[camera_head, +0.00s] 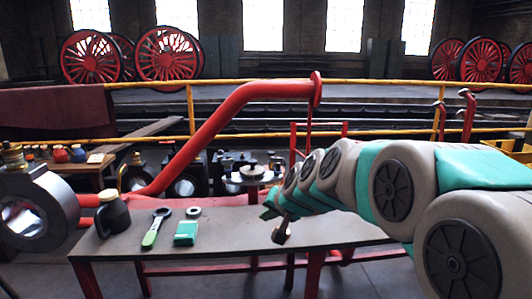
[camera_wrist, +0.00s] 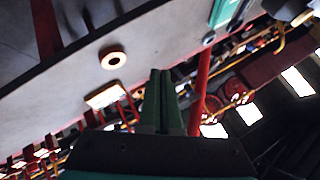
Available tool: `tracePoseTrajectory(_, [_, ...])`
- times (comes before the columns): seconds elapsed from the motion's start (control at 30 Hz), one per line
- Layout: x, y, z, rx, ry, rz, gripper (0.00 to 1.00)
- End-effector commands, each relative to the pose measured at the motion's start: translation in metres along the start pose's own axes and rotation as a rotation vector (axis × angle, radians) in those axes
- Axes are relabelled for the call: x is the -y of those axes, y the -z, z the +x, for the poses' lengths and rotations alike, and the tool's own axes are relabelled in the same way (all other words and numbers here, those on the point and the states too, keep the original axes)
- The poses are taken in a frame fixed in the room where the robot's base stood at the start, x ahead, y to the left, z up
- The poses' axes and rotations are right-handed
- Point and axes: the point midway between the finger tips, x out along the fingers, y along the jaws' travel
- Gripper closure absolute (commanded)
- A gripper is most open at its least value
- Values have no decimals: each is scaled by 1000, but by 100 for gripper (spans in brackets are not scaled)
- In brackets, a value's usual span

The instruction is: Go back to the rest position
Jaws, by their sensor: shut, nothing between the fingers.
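My gripper (camera_wrist: 160,76) shows in the wrist view with its two green fingers together and nothing between them. In the head view my arm reaches in from the right, and its teal end is above the right part of the grey workbench (camera_head: 225,238). The fingers are hard to make out there. The gripper is apart from the things on the bench.
On the bench stand a dark jug (camera_head: 112,214), a green-handled wrench (camera_head: 155,228), a teal box (camera_head: 186,232) and a small ring (camera_head: 194,211). A large red pipe (camera_head: 215,125) rises behind. A yellow railing (camera_head: 375,83) crosses further back. The bench's front middle is bare.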

Motion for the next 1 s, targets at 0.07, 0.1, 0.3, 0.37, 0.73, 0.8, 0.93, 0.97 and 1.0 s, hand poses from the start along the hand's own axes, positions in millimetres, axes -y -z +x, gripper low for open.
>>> tracePoseTrajectory(0.07, [-26, -43, -23, 97, -59, -57, 100])
tracePoseTrajectory(0.1, [-39, -64, -34, 149, -89, -84, 100])
tracePoseTrajectory(0.3, [-112, -166, -96, 398, -251, -185, 100])
tracePoseTrajectory(0.37, [-134, -194, -116, 468, -302, -205, 100])
tracePoseTrajectory(0.73, [-222, -305, -216, 775, -516, -242, 100])
tracePoseTrajectory(0.8, [-226, -310, -222, 789, -528, -243, 100])
tracePoseTrajectory(0.93, [-228, -312, -225, 797, -533, -244, 100])
tracePoseTrajectory(0.97, [-228, -312, -224, 797, -533, -244, 100])
tracePoseTrajectory(1.0, [-228, -312, -224, 797, -533, -244, 100])
